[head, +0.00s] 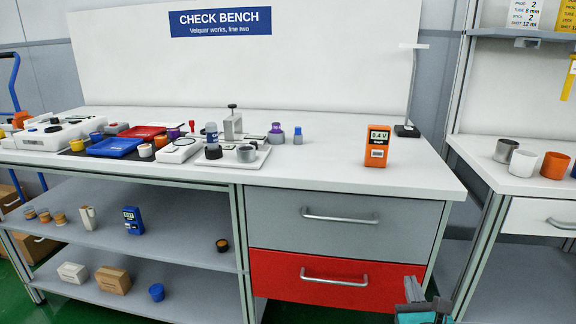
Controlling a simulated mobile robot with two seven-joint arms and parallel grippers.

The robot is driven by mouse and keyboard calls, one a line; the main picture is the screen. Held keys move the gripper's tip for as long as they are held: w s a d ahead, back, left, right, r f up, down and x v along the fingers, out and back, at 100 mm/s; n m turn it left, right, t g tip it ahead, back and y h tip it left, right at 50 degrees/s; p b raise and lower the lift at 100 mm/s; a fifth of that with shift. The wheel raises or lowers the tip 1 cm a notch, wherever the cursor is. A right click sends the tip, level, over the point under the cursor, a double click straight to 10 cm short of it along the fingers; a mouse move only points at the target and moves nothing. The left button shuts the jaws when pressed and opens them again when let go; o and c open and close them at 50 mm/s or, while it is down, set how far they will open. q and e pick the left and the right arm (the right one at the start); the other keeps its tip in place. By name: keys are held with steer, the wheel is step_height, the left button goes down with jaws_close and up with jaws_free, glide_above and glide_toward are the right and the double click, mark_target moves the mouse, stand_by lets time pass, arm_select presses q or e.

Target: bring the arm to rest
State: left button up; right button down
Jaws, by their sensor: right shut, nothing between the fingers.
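My right gripper (413,290) shows at the bottom right of the head view, in front of the right end of the red drawer (275,283). Its fingers are shut with nothing between them. It is below the bench top and holds no object. Part of the gripper and the rest of my right arm are cut off by the bottom edge of the picture. My left gripper and left arm are not in view.
The white bench top (330,160) is clear around an orange meter (377,146) reading 0.4 V. Blue (116,147) and red trays and small parts crowd its left half. A grey drawer (345,218) is closed. A second bench stands right, with cups including an orange one (555,165).

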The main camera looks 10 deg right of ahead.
steer(key=s+a+f+m+g+y, duration=0.35)
steer(key=s+a+m, duration=0.5)
steer(key=m, duration=0.75)
steer(key=s+a+f+m+g+y, duration=0.4)
steer(key=s+a+m, duration=0.5)
steer(key=m, duration=0.7)
arm_select(q)
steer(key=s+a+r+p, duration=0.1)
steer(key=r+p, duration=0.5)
steer(key=p, duration=0.2)
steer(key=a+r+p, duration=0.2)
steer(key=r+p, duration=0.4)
steer(key=p, duration=0.3)
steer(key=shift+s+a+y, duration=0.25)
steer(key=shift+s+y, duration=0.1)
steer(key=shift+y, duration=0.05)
arm_select(e)
steer(key=s+d+r+h, duration=0.1)
steer(key=d+r, duration=0.3)
steer(key=r, duration=0.6)
steer(key=shift+s+d+r+m+t, duration=0.3)
steer(key=shift+s+r+t, duration=0.1)
steer(key=shift+s, duration=0.25)
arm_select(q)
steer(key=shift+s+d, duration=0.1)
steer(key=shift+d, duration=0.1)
arm_select(e)
steer(key=shift+h, duration=0.25)
